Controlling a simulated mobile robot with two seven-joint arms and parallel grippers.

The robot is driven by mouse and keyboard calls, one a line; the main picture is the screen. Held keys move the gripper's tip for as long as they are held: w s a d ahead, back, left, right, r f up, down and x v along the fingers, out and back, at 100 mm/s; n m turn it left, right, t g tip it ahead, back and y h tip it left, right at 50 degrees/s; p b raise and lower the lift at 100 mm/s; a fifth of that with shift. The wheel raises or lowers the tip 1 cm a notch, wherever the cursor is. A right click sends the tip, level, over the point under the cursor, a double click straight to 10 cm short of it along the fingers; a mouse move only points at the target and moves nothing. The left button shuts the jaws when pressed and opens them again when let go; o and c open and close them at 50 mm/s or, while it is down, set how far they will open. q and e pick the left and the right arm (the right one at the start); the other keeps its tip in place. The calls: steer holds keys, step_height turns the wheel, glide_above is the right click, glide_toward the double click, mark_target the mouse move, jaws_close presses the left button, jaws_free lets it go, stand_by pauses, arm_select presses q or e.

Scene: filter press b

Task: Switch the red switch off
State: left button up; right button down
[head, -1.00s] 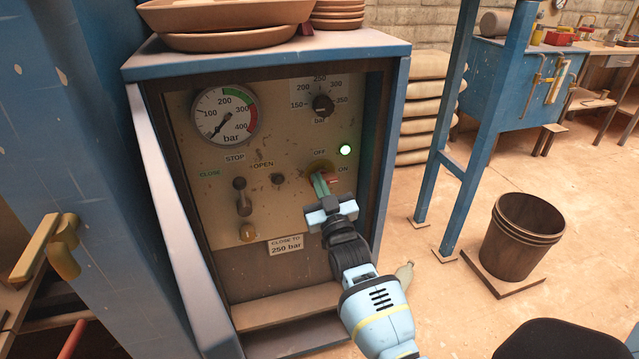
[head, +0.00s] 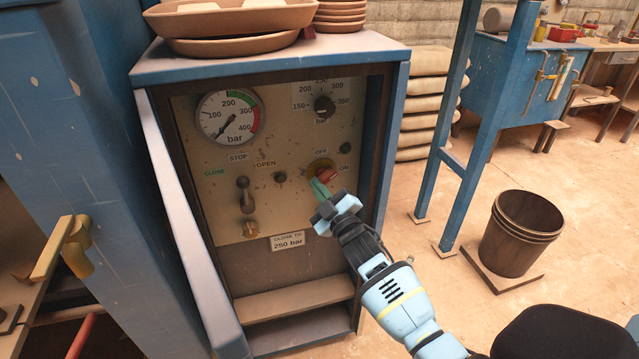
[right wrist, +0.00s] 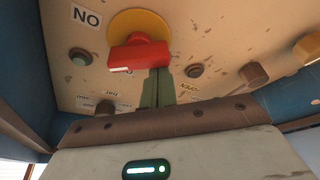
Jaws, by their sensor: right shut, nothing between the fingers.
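The red switch (head: 328,176) sits on a yellow disc low on the right of the control panel, between the OFF and ON labels. In the right wrist view the red switch (right wrist: 138,55) shows close up, with its handle across the disc. The round lamp (head: 345,147) above the ON label is dark. My right gripper (head: 319,188) is shut and empty, its green fingertips at the lower left of the switch. In the right wrist view the fingers (right wrist: 158,88) end right by the handle; I cannot tell whether they touch. My left gripper is not in view.
The panel carries a pressure gauge (head: 228,117), a pressure knob (head: 324,107) and a lever (head: 245,197). Clay dishes (head: 230,22) stand on the cabinet. A blue post (head: 450,120) and a brown bucket (head: 521,232) stand to the right, with open floor between.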

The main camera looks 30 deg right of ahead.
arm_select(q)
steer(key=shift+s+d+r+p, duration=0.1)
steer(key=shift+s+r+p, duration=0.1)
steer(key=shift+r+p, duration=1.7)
arm_select(e)
steer(key=shift+s+d+f+n+g+y, duration=0.1)
steer(key=shift+d+f+n+g+y, duration=0.3)
steer(key=shift+n, duration=1.3)
steer(key=shift+w+a+f+n+g+y, duration=0.15)
steer(key=shift+n+g, duration=0.45)
steer(key=shift+n, duration=1.1)
steer(key=shift+s+d+f+n+g+y, duration=0.15)
steer(key=shift+d+f+n+g+y, duration=0.25)
steer(key=shift+n, duration=1.3)
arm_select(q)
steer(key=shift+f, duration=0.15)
arm_select(e)
steer(key=shift+a+r, duration=0.1)
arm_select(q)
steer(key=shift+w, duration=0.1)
arm_select(e)
steer(key=shift+a, duration=0.15)
